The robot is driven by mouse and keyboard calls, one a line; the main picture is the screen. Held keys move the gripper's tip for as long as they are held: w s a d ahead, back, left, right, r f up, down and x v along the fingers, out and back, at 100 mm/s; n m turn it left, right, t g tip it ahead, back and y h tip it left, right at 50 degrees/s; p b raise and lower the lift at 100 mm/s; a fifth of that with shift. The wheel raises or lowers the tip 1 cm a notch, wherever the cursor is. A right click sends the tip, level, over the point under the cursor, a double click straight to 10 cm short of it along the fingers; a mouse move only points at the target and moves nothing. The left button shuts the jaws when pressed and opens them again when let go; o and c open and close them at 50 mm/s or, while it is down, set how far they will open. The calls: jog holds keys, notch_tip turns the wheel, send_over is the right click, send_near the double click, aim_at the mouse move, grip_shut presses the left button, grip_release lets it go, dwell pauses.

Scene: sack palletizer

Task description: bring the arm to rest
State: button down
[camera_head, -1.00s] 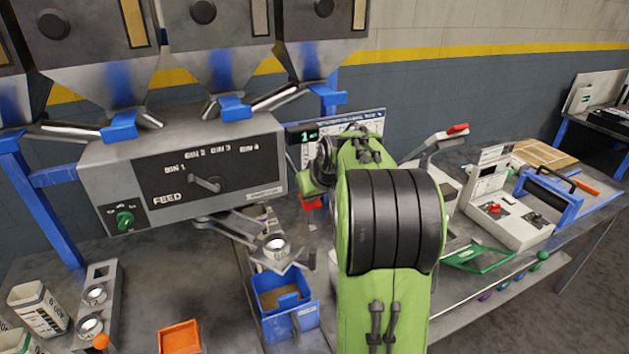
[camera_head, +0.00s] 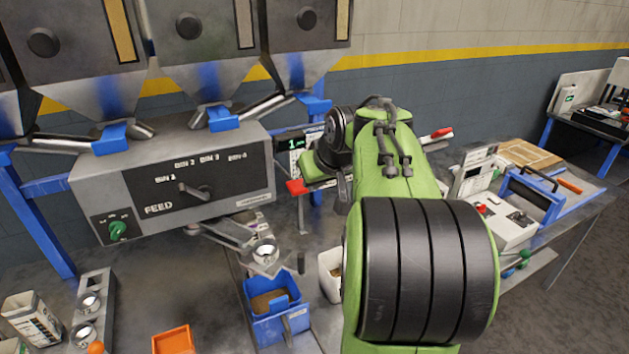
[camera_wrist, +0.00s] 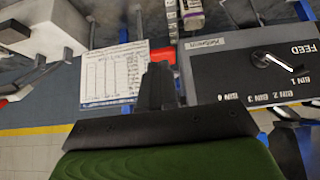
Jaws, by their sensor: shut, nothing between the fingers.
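My gripper (camera_wrist: 158,85) shows in the wrist view as dark fingers together, with nothing between them. It is in front of a white printed sheet (camera_wrist: 112,75) and beside the feed panel (camera_wrist: 250,75), which appears upside down there. My green and black arm is raised and bent in the head view and covers much of the right middle of the bench. The gripper's fingers are mostly hidden by the arm in that view.
The feed box (camera_head: 170,190) stands under hoppers at left. A blue bin (camera_head: 277,312), a white container (camera_head: 331,274) and an orange tray (camera_head: 172,340) are on the bench. A blue-framed device (camera_head: 540,200) stands at right.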

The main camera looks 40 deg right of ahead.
dwell(0.3)
jog(key=s+a+f+n+y, duration=0.1)
jog(key=s+a, duration=0.5)
jog(key=a, duration=0.4)
jog(key=s+a+f+n+y, duration=0.15)
jog(key=s+a, duration=0.35)
jog(key=a, duration=0.6)
jog(key=s+a+f+g, duration=0.1)
jog(key=s+a+f, duration=0.1)
jog(key=s+f, duration=0.3)
jog(key=s, duration=0.3)
jog(key=shift+s+a+n+g, duration=0.2)
jog(key=shift+a+n+g, duration=0.1)
jog(key=shift+a+n, duration=0.1)
